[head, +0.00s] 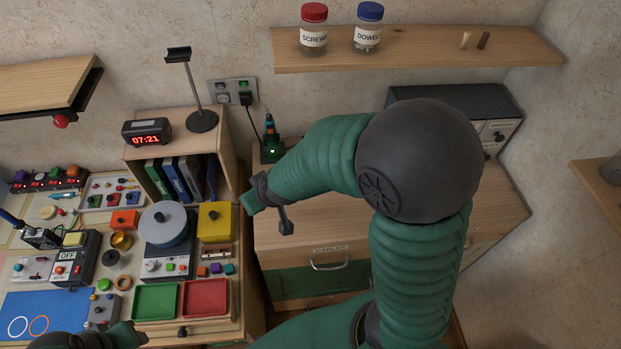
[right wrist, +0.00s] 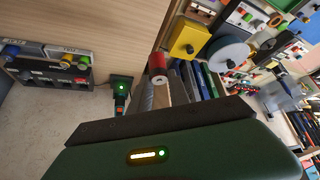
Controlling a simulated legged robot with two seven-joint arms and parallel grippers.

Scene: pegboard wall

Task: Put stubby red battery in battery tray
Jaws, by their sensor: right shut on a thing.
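The stubby red battery (right wrist: 157,63) shows near the middle of the right wrist view. My right gripper (head: 285,224) is shut on it, in the air in front of the wooden cabinet; the battery is not clear in the head view. A grey unit with labels and dark slots (right wrist: 55,72) shows at the left of the right wrist view, apart from the battery. I cannot tell whether it is the battery tray. My right arm hides part of the cabinet top in the head view. My left gripper (head: 130,336) is at the lower left edge, its jaws unclear.
A charger with a green light (head: 272,150) stands on the cabinet top. A cubby with books (head: 180,180) stands left of it. The workbench beyond holds a green tray (head: 156,301), a red tray (head: 204,298) and many small parts. A shelf (head: 420,50) bears two jars.

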